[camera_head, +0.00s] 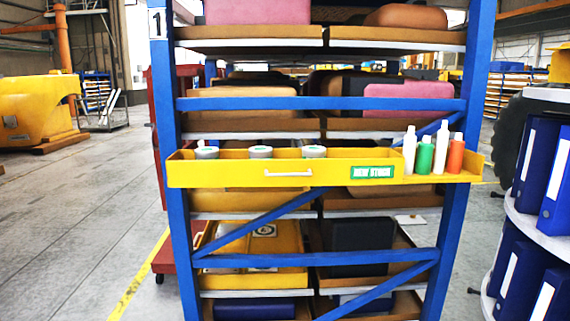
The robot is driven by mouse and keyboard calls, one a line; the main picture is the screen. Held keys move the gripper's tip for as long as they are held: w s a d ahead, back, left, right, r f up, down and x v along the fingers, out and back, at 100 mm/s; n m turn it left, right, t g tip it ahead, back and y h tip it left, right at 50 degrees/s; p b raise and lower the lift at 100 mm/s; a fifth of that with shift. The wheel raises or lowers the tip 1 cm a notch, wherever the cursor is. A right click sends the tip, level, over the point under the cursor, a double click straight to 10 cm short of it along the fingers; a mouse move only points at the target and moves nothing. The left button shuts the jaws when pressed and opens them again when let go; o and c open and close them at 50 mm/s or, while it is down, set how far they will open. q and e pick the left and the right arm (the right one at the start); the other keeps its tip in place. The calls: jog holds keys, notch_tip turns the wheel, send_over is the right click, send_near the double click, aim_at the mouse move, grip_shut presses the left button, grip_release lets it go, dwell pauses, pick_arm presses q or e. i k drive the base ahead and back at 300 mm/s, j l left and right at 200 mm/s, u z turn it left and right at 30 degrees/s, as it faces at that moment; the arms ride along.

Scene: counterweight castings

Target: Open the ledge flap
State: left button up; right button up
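A yellow ledge (220,174) runs across the front of the blue rack. Its front face, which looks like the flap, stands upright and hides the lower parts of what sits behind it. A pale bar handle (288,174) is on this face, left of a green "NEW STOCK" label (372,172). At the right end stand white bottles (409,150), a green bottle (425,157) and an orange bottle (456,154). Neither of my grippers is in view.
The blue rack (172,240) has crossbars and shelves with trays above and below the ledge. A round white stand (530,225) with blue binders (553,180) is close at right. Open floor (60,230) lies at left, with a red cart (170,250) beside the rack.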

aim_at(332, 172)
jog(key=i+j+z, duration=0.15)
jog(key=i+z, duration=0.15)
jog(key=i, duration=0.65)
